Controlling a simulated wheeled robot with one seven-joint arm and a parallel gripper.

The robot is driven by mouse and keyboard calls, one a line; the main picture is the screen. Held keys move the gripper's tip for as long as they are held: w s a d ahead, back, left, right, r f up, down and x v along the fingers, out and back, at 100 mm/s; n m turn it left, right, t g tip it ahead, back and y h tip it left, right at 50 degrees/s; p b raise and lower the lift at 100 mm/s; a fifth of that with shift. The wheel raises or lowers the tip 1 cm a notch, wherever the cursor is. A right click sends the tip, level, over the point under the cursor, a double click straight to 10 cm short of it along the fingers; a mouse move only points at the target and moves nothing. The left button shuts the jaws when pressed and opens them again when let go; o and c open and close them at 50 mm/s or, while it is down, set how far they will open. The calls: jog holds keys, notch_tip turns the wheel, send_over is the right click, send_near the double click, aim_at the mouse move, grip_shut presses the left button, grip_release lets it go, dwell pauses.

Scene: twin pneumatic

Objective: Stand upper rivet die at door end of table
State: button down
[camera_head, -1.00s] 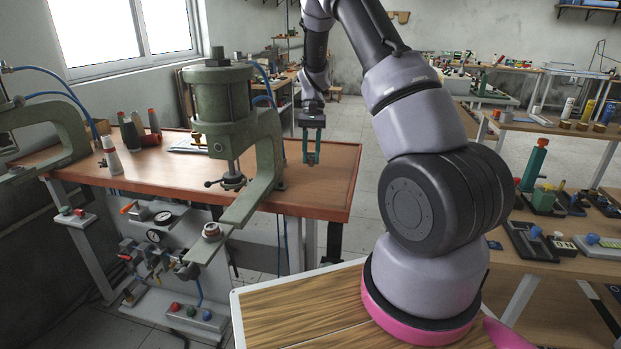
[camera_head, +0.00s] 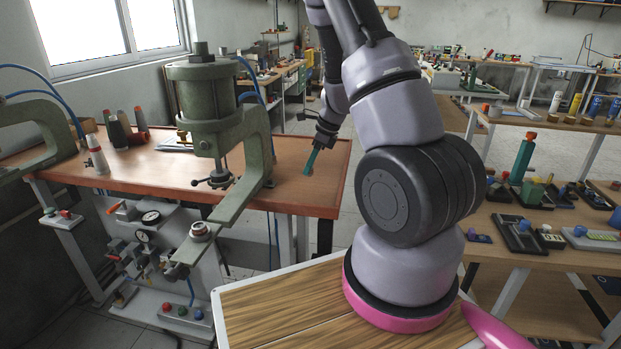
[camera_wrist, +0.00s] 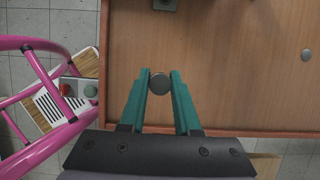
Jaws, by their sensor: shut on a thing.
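My gripper (camera_head: 309,168) is over the bare right end of the brown workbench table (camera_head: 330,172), its teal fingers pointing down and seen nearly edge-on. In the wrist view my gripper (camera_wrist: 160,76) is shut on a dark grey round piece, the upper rivet die (camera_wrist: 159,85). Its round end faces the camera between the two fingertips. In the head view the die is too small or hidden to make out. I cannot tell whether it touches the table top.
A green press (camera_head: 215,120) stands left of my gripper. Grey and dark cones (camera_head: 118,130) stand farther left. In the wrist view a small grey disc (camera_wrist: 306,55) lies on the table to the right. The tabletop around the fingers is clear.

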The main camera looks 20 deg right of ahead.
aim_at(312, 174)
jog(key=shift+f, duration=2.35)
jog(key=shift+f, duration=0.15)
jog(key=c, duration=0.6)
grip_release()
